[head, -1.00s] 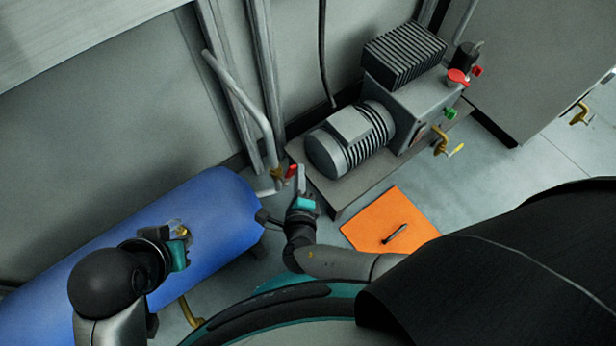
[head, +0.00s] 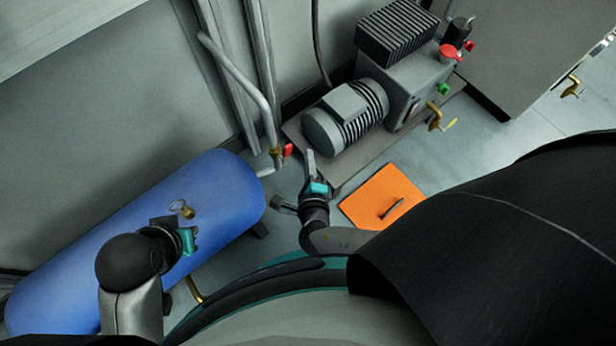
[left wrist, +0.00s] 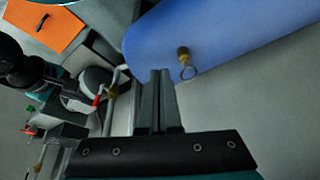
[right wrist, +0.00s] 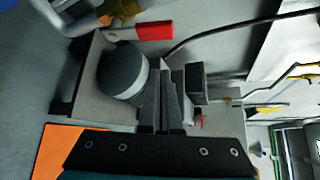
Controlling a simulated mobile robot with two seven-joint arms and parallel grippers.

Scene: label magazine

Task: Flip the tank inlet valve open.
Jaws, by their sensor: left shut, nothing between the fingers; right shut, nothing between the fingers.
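The tank inlet valve has a brass body (head: 275,152) and a red handle (head: 288,150), on the grey pipe by the blue tank's (head: 215,185) right end. The handle sticks out sideways from the body in the right wrist view (right wrist: 154,31); the left wrist view also shows it (left wrist: 98,98). My right gripper (head: 310,157) is shut and empty, just right of the handle with a visible gap. My left gripper (left wrist: 157,75) is shut and empty over the tank, near a brass ring fitting (head: 182,209). The gripper's fingers are partly hidden in the head view.
A grey pump and motor (head: 345,115) stand on a plinth right of the valve. An orange mat (head: 365,205) with a dark pen-like object (head: 391,207) lies on the floor. Wall conduits (head: 228,90) rise behind the valve. Other valves sit further right.

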